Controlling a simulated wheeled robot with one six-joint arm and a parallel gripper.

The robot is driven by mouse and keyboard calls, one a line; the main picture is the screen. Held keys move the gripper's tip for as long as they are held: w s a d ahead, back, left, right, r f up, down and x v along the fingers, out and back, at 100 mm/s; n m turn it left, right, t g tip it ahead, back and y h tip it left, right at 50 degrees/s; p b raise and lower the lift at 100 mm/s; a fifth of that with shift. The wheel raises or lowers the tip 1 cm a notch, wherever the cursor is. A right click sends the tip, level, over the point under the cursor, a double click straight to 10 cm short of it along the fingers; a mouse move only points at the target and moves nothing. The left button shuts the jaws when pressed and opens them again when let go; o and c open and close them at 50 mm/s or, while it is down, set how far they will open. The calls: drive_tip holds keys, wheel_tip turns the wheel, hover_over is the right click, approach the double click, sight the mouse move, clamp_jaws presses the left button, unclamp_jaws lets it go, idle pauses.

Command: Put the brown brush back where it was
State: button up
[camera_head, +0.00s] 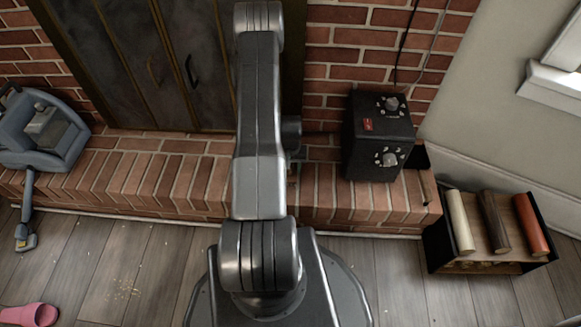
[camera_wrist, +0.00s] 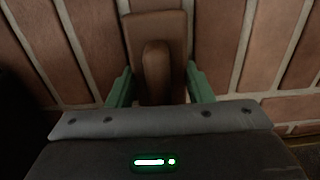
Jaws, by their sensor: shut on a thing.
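The brown brush (camera_wrist: 157,30) is in the wrist view, between the green fingers of my gripper (camera_wrist: 160,88). The fingers are shut on its handle, and its wider block end points away from the wrist. Red bricks with pale mortar lie behind the brush; I cannot tell whether it touches them. In the head view my own arm reaches toward the brick hearth (camera_head: 330,195) and hides the brush and most of the gripper.
A black box with knobs (camera_head: 365,140) stands on the hearth right of my arm. A black rack with three coloured rolls (camera_head: 437,247) stands on the floor at right. A blue-grey vacuum (camera_head: 35,145) is at left. A pink slipper (camera_head: 30,314) lies lower left.

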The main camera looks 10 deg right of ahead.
drive_tip(key=shift+f, duration=0.15)
drive_tip(key=o, duration=1)
wheel_tip(320, 180, up, 12)
drive_tip(key=p, duration=0.3)
drive_tip(key=shift+r, duration=0.2)
drive_tip(key=shift+f, duration=0.1)
